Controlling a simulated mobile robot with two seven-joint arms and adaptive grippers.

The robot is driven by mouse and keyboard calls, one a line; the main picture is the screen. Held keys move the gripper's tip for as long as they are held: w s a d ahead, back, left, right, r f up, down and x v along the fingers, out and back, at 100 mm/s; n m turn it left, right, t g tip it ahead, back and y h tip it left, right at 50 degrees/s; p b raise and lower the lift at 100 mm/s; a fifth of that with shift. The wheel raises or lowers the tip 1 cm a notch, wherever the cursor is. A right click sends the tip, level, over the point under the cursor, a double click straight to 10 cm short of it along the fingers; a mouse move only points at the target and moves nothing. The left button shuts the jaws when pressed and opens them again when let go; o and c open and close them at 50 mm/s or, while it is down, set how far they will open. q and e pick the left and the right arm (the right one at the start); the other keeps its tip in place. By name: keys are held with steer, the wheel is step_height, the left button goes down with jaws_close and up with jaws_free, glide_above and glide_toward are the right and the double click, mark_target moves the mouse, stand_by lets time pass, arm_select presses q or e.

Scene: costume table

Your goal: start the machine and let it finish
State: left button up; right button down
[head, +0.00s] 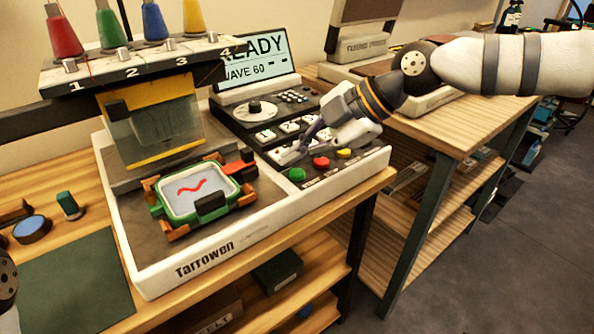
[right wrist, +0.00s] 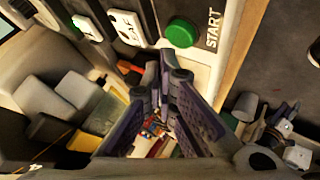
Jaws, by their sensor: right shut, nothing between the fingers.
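The white Tarrowen embroidery machine (head: 262,222) stands on a wooden table. Its screen (head: 258,60) reads "READY" and "WAVE 60 --". A green button (head: 296,174) sits on the front right panel, and in the right wrist view a green button (right wrist: 181,33) is marked START. A green hoop (head: 160,211) holds white cloth with a red wavy line under the machine's head. My right gripper (head: 292,157) is shut and empty, just above the panel beside the green button; its fingertips also show in the right wrist view (right wrist: 165,68). No contact with the button is visible. My left gripper is not clearly seen.
A red button (head: 321,162) and a yellow button (head: 344,153) sit right of the green one. Thread cones (head: 153,22) stand on top. A dark green mat (head: 75,285) lies at left, near a blue round item (head: 31,228). A second wooden table (head: 449,135) is at right.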

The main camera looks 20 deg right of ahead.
stand_by(0.6)
steer(key=shift+f, duration=0.45)
